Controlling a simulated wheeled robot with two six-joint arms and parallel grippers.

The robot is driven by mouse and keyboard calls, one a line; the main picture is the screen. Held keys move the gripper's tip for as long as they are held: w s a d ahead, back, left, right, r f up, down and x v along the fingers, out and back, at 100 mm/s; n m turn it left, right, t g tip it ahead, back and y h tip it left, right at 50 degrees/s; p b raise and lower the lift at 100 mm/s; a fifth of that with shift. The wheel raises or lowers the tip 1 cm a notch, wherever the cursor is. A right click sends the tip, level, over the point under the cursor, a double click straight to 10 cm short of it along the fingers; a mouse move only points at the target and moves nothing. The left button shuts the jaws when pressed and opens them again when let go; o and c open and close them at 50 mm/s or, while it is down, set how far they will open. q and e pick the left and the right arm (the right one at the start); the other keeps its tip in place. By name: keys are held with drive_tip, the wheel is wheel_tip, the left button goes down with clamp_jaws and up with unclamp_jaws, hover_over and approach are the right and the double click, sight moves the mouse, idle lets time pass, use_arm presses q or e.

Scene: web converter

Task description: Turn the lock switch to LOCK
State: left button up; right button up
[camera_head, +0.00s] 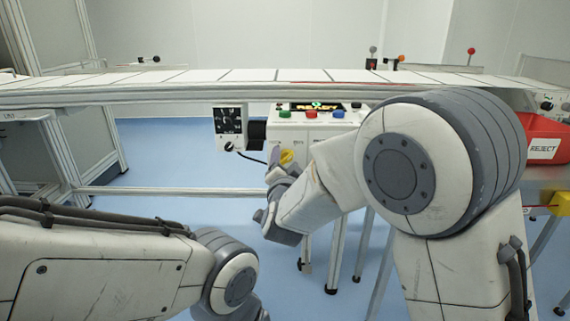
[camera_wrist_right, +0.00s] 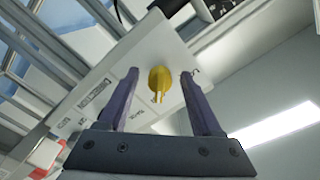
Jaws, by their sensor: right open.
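The lock switch is a yellow knob (camera_head: 287,157) on the front of a white control box (camera_head: 317,133) under the conveyor. In the right wrist view the yellow knob (camera_wrist_right: 160,80) shows between the two fingers, with a ridge on its face. My right gripper (camera_head: 276,172) is at the knob in the head view. In the right wrist view its fingers (camera_wrist_right: 158,88) are spread apart on either side of the knob, with gaps on both sides.
The box carries a small lit display (camera_head: 317,106) and red, green and blue buttons (camera_head: 311,114). A black dial panel (camera_head: 229,121) hangs to its left. The conveyor (camera_head: 200,78) spans above. A red REJECT bin (camera_head: 543,135) is at the right. Blue floor below is open.

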drive_tip(key=shift+w, duration=0.15)
clamp_jaws()
